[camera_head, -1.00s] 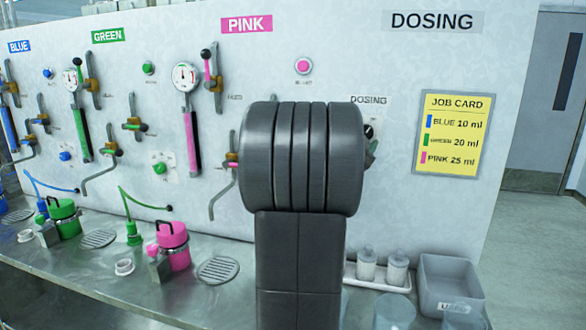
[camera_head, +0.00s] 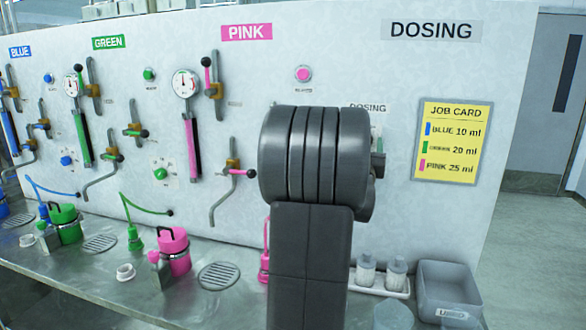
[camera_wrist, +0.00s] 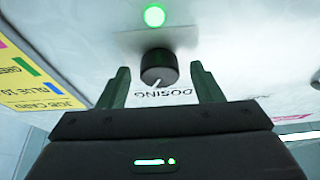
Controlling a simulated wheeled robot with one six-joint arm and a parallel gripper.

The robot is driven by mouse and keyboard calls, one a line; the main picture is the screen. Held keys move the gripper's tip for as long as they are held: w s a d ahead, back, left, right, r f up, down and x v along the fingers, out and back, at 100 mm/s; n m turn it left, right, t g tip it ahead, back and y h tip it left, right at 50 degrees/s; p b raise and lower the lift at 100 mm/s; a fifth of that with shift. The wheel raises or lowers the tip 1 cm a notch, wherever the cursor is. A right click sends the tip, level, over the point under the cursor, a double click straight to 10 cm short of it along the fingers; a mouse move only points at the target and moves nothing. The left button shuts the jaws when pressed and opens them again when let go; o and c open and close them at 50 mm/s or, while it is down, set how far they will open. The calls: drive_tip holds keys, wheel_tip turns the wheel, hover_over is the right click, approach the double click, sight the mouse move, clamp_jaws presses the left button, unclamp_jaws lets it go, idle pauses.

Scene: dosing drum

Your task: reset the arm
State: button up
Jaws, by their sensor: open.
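My gripper (camera_wrist: 159,88) shows in the wrist view with its two dark green fingers apart and nothing between them. A black dosing knob (camera_wrist: 158,67) with a white pointer mark is on the wall panel beyond the fingertips, and appears framed between them. I cannot tell the exact gap to it. A green lamp (camera_wrist: 154,16) glows near the knob. In the head view my own arm stands in front of the panel (camera_head: 440,75) and hides the gripper and most of the area under the small DOSING label.
The bench (camera_head: 110,290) below holds a pink pot (camera_head: 174,254), a green pot (camera_head: 65,226) and a grey bin (camera_head: 447,290). Levers and gauges, such as the pink lever (camera_head: 238,172), stick out from the panel on the left. A yellow job card (camera_head: 450,142) hangs at right.

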drive_tip(key=b+v, duration=0.2)
drive_tip(key=v, duration=0.5)
drive_tip(key=shift+s+n+b, duration=0.2)
drive_tip(key=shift+n+b, duration=0.1)
drive_tip(key=shift+b, duration=0.1)
